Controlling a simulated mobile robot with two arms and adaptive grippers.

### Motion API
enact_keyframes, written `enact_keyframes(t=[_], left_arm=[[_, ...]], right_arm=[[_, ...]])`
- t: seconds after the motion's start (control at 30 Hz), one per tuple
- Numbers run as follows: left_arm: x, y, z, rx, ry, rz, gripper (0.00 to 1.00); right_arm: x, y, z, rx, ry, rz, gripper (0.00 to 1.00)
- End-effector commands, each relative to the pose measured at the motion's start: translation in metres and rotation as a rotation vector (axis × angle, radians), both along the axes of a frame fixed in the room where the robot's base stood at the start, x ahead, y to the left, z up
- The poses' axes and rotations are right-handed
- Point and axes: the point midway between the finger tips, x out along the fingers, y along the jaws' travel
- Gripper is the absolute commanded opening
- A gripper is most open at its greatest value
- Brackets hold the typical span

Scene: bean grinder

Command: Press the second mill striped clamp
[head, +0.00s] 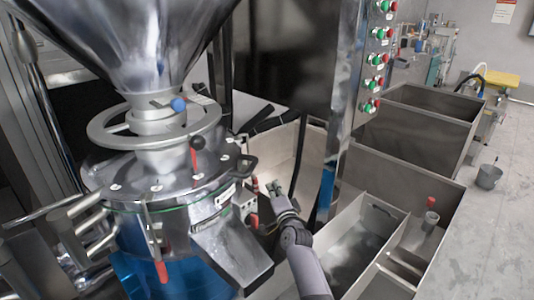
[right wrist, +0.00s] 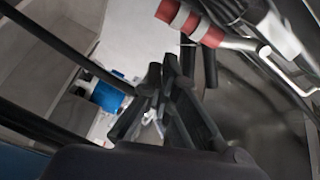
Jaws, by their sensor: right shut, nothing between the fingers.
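The mill (head: 165,185) stands at the left in the head view, a round steel body under a large hopper. A red-and-grey striped clamp handle (right wrist: 190,22) shows at the top of the right wrist view, with metal rods running right from it. In the head view a small red part (head: 253,220), perhaps this clamp, sits at the mill's right side. My right gripper (head: 273,188) is just right of it, shut and empty. In the right wrist view its dark fingers (right wrist: 170,72) are below and left of the striped handle, apart from it. My left gripper is not in view.
A panel with green and red buttons (head: 376,60) is on the steel column at the upper centre. Open metal bins (head: 425,135) stand to the right. A grey bucket (head: 488,177) stands on the floor at the far right. The chute (head: 232,250) juts out below the mill.

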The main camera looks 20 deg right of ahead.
Motion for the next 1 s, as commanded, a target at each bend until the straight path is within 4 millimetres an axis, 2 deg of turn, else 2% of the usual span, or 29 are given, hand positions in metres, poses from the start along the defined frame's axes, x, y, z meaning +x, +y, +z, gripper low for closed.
enact_keyframes(t=[0.07, 0.4, 1.0], left_arm=[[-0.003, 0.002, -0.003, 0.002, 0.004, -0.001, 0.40], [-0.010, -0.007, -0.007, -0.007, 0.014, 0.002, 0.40], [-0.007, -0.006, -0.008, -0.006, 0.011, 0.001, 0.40]], right_arm=[[0.001, 0.003, -0.006, 0.051, -0.008, 0.000, 0.00], [0.003, 0.018, -0.017, 0.040, -0.006, 0.001, 0.00], [0.004, 0.022, -0.020, 0.039, -0.006, 0.000, 0.00]])
